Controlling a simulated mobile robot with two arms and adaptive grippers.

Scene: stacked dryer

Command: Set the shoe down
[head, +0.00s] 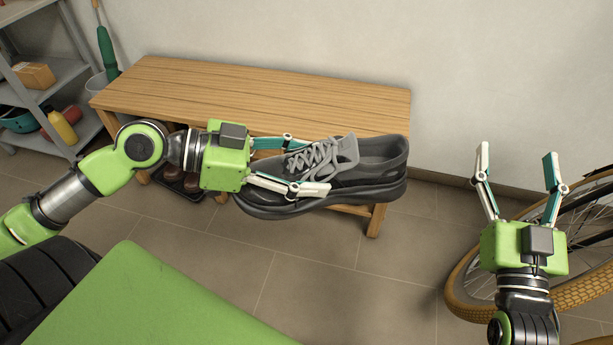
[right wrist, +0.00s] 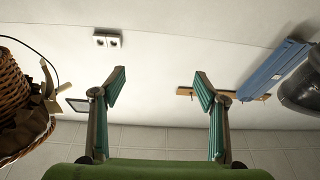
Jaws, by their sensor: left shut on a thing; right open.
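A grey and black sneaker (head: 382,172) with grey laces is held in my left gripper (head: 318,166). The fingers lie on either side of its lace area, and its heel points right. It appears in front of the wooden bench (head: 230,95), overlapping the front edge at the right end; its exact height is hard to judge. My right gripper (head: 517,168) is open and empty, to the right of the shoe. Its spread fingers also show in the right wrist view (right wrist: 160,88), with nothing between them.
The bench top is bare. Dark items sit on a tray (head: 180,180) under it. A grey shelf (head: 40,95) stands at far left. A bicycle wheel (head: 462,290) is close to my right gripper. Tiled floor before the bench is clear. A wicker basket (right wrist: 20,100) shows in the right wrist view.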

